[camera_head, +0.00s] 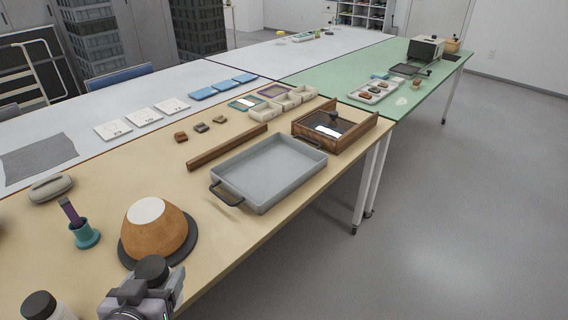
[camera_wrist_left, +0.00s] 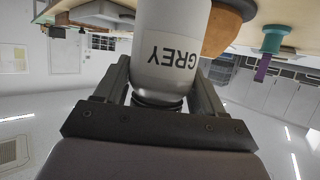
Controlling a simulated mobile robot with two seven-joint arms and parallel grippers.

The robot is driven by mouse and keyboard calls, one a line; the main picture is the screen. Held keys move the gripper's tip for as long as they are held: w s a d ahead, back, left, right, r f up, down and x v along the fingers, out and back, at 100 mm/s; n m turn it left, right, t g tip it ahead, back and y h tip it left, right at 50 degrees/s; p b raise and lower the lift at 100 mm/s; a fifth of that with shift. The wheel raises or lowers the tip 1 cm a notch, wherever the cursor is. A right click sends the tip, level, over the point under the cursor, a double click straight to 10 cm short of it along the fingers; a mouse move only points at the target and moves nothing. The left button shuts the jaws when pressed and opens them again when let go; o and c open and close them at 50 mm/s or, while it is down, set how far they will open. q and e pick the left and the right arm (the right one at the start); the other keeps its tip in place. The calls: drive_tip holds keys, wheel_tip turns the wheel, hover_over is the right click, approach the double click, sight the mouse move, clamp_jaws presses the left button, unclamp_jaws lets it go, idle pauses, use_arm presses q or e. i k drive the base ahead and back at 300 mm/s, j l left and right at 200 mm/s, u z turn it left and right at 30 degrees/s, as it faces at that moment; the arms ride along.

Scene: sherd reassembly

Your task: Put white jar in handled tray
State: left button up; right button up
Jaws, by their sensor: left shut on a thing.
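My left gripper (camera_head: 146,290) is at the bottom of the head view, near the table's front edge. It is shut on a jar with a black lid (camera_head: 151,270). In the left wrist view this jar (camera_wrist_left: 172,45) has a pale body lettered "GREY" and sits between the fingers. Another jar (camera_head: 42,306), with a white body and black lid, stands at the bottom left; any label on it is not readable. The handled tray (camera_head: 229,188) is grey and shallow, with dark handles, and looks empty. It lies mid-table, beyond and right of the gripper. My right gripper is out of view.
A brown domed vessel (camera_head: 158,232) on a dark round base stands between gripper and tray. A teal cup (camera_head: 85,236) holds a purple-handled tool. A wooden bar (camera_head: 227,147) lies behind the tray, and a wooden box (camera_head: 341,142) is to its right.

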sight(284, 179)
drive_tip(key=i+l+z, duration=0.1)
drive_tip(key=i, duration=0.45)
drive_tip(key=i+l+z, duration=0.1)
drive_tip(key=i+l, duration=0.2)
drive_tip(key=i, duration=0.25)
